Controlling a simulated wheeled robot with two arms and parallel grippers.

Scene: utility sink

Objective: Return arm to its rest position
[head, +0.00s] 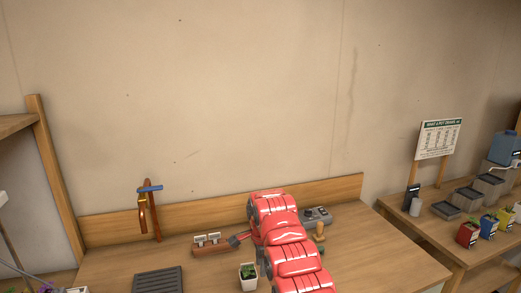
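My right arm (285,243), red, reaches in from the bottom of the head view over the wooden bench. My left gripper is not in view.
The bench (115,264) also holds a small potted plant (248,278) close to my arm, a dark ribbed tray (158,280), a wooden-handled tool (319,232) and a grey object (318,216). A second table (416,224) with pots and boxes stands right.

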